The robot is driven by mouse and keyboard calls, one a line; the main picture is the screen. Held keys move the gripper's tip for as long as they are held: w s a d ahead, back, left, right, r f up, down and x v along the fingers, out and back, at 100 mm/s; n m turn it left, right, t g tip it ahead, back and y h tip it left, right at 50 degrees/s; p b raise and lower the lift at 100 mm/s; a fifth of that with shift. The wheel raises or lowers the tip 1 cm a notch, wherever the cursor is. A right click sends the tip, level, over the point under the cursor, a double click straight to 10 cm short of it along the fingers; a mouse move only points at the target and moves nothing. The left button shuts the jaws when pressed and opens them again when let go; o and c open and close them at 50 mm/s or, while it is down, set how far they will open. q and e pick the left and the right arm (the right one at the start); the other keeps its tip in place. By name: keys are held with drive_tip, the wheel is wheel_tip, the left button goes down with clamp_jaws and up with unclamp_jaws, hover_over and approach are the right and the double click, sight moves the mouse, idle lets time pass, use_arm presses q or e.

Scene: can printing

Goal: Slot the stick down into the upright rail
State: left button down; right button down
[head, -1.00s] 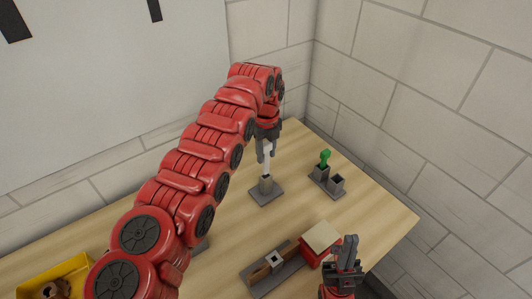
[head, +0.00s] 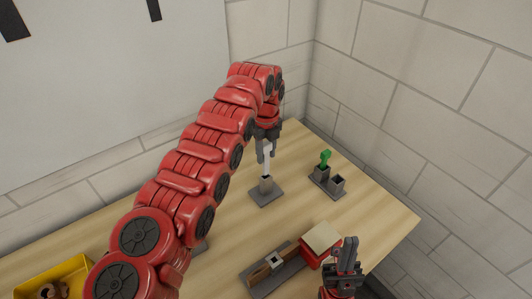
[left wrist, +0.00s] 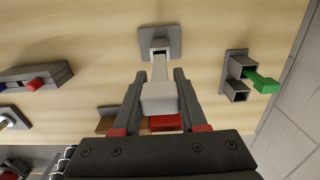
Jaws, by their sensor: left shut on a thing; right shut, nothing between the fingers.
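The white stick (head: 267,161) is upright between the fingers of my left gripper (head: 265,151), which is shut on its upper part. The upright rail (head: 266,186) is a short grey square tube on a flat grey base on the table. The stick's lower end is at the rail's open top; I cannot tell how far inside it is. In the left wrist view the stick (left wrist: 159,92) runs from between the fingers to the rail's mouth (left wrist: 160,45). My right gripper (head: 348,249) is shut and empty, near the table's front right.
A grey holder (head: 327,186) with two square sockets and a green piece (head: 325,157) stands right of the rail. A grey fixture (head: 285,272) and a red block with a pale top (head: 321,238) are in front. A yellow bin (head: 73,272) is at lower left.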

idle(0.5)
use_arm(q)
drive_tip(key=shift+s+f+b, duration=0.25)
drive_tip(key=shift+f+b, duration=0.5)
drive_tip(key=shift+f, duration=0.15)
drive_tip(key=shift+r, duration=0.1)
idle(0.3)
drive_tip(key=shift+s+r, duration=0.1)
drive_tip(key=shift+r, duration=0.1)
drive_tip(key=shift+b, duration=0.3)
idle(0.4)
